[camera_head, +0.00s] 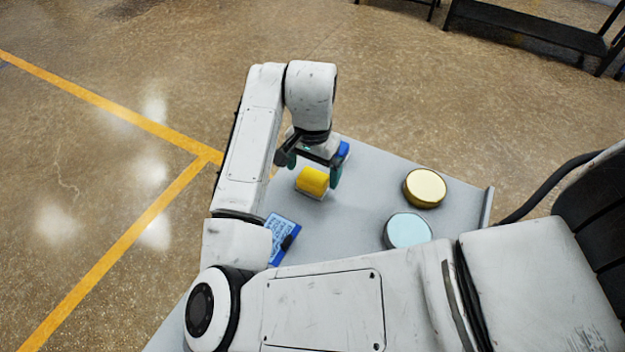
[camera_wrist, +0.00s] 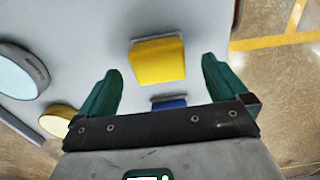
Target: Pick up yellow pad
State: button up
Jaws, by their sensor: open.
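The yellow pad (camera_head: 312,181) is a small block with a pale base, lying on the grey table near its far left part. In the wrist view the yellow pad (camera_wrist: 158,62) sits ahead of my gripper, between the lines of the two fingers and apart from both. My gripper (camera_head: 308,170) is over the table at the pad, with its two green fingers spread. In the wrist view my gripper (camera_wrist: 160,85) is open with nothing between its fingertips.
A blue object (camera_head: 343,150) lies just behind the pad, partly hidden by my gripper. The table has a raised right edge.

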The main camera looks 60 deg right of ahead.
aim_at(313, 177)
jog(key=shift+s+f, duration=0.1)
jog(key=shift+f, duration=1.65)
jog(key=c, duration=1.1)
jog(key=shift+r, duration=0.1)
jog(key=shift+r, duration=0.5)
jog(key=s+d+r+p, duration=0.1)
jog(key=s+d+r, duration=0.5)
jog(key=s+r, duration=0.6)
jog(key=shift+s+d, duration=0.2)
